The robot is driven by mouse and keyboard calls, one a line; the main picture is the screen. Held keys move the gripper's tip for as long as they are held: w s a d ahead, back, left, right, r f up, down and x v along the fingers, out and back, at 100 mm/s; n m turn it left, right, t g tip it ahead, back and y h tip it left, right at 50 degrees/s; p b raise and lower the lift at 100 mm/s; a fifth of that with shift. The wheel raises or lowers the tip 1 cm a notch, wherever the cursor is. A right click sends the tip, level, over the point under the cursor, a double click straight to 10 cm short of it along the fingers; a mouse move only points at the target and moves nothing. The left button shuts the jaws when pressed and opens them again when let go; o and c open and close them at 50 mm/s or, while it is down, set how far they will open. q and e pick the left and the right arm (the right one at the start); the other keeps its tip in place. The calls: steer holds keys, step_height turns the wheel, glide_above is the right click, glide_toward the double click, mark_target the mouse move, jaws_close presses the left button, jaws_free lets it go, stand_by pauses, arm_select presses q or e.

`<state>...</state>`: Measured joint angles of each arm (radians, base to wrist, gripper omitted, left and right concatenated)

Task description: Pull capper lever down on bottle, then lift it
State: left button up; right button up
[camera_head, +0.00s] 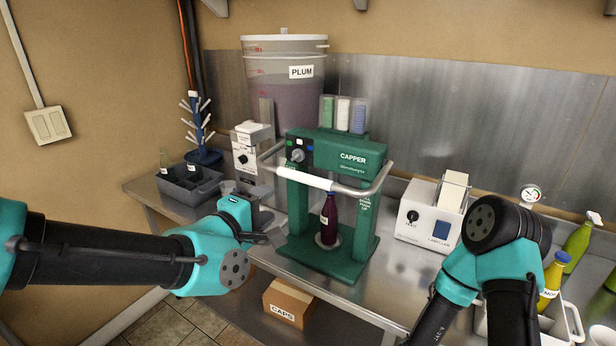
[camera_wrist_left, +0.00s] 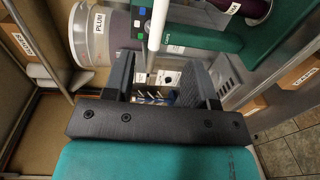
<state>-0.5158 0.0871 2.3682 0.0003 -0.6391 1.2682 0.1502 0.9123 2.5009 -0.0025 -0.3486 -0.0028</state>
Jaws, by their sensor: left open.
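The green capper (camera_head: 345,155) stands on the steel bench. Its lever (camera_head: 305,178) is a metal frame with a white grip bar across the front, raised above the bottle. The dark bottle (camera_head: 328,222) stands upright on the capper's base, under the head. My left gripper (camera_head: 270,215) is open and empty, left of the capper and below the lever's left end. In the left wrist view the open jaws (camera_wrist_left: 160,75) point toward the white grip bar (camera_wrist_left: 158,24), which lies beyond the fingertips. The bottle (camera_wrist_left: 248,8) shows at top right there. My right gripper is not visible, only its arm.
The labeller (camera_head: 430,212) stands right of the capper. A crate (camera_head: 190,188) and a white dial device (camera_head: 250,150) are to the left. The PLUM bucket (camera_head: 285,85) is behind. A CAPS box (camera_head: 288,303) sits below the bench. Bottles (camera_head: 552,270) stand at far right.

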mark_target(303, 180)
arm_select(q)
steer(key=x, duration=1.7)
steer(key=shift+w+d+f, duration=0.1)
steer(key=shift+c, duration=0.5)
jaws_close()
